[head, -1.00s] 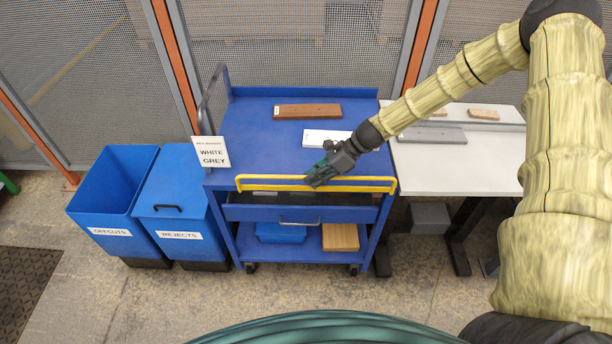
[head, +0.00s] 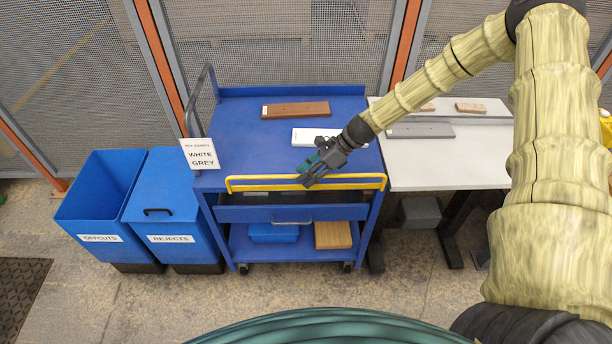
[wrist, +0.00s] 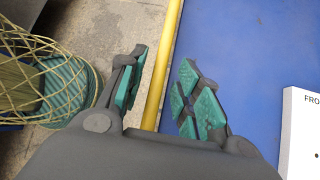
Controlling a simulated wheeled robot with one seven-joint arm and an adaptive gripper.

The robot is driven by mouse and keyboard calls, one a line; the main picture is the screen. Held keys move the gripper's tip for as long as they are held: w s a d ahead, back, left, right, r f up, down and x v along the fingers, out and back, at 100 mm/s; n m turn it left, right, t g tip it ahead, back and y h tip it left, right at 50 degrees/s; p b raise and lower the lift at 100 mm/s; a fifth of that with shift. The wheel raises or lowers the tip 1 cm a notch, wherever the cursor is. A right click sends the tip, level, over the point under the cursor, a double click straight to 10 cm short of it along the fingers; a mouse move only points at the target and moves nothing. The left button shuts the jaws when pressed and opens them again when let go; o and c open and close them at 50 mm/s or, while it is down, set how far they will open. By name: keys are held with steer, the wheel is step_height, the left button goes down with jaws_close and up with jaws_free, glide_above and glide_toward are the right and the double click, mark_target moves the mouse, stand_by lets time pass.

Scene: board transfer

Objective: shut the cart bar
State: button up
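The blue cart (head: 240,110) stands ahead with its yellow bar (head: 256,185) running along its near edge. The bar passes between the fingers with gaps visible on both sides. Whether the bar is latched is not clear.
On the cart top lie a brown board (head: 296,110) and a white board (head: 312,136), near a sign (head: 200,154) reading WHITE, GREY. Blue bins (head: 92,210) stand left. A white table (head: 450,165) with a grey board (head: 420,130) adjoins right.

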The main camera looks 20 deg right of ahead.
steer(key=v, duration=1.1)
steer(key=shift+d, duration=0.1)
